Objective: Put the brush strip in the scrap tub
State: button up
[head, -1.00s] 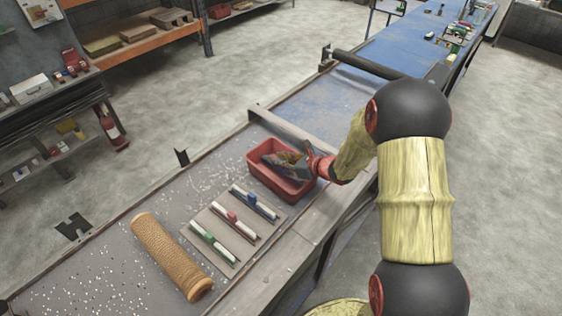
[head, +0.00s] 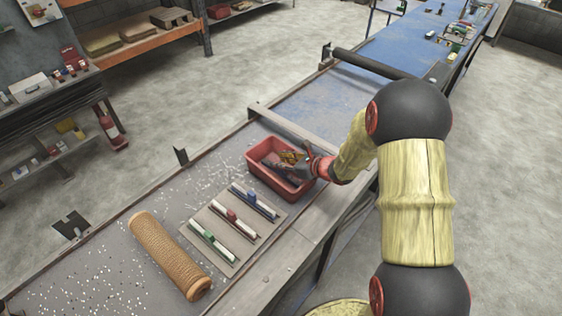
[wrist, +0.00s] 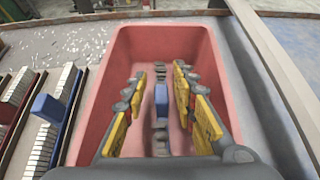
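The red scrap tub (head: 275,186) stands on the bench, and its inside fills much of the wrist view (wrist: 203,48). A brush strip with a blue block (wrist: 161,96) and a dark, worn-looking strip lies lengthwise inside the tub. My gripper (head: 292,158) is over and inside the tub. In the wrist view, its yellow-padded fingers (wrist: 160,72) are spread on either side of the strip, with a visible gap to it on both sides. The near end of the strip is hidden by my gripper.
Left of the tub, a board (head: 211,225) holds three white-bristled strips with blue (head: 251,197), red (head: 231,215) and green (head: 208,237) blocks. A tan mesh tube (head: 170,256) lies further left. White bits litter the bench. A raised bar (head: 287,128) runs behind the tub.

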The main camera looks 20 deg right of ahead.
dwell(0.3)
jog(key=shift+r+p, duration=0.65)
jog(key=shift+p, duration=0.05)
jog(key=p+v, duration=0.1)
jog(key=v, duration=1)
jog(key=s+a+r+n+g, duration=0.6)
jog(key=s+a+r+n, duration=0.6)
jog(key=s+n, duration=0.25)
jog(key=s+d+r+n+h, duration=0.3)
jog(key=s+r+n, duration=0.1)
jog(key=s+n, duration=0.3)
jog(key=s+d+r+n+t+h, duration=0.1)
jog(key=s+d+r+n+h, duration=0.2)
jog(key=s+n, duration=0.4)
jog(key=shift+d+r+n+h, duration=0.3)
jog(key=shift+r+n+h, duration=0.1)
jog(key=shift+r, duration=0.4)
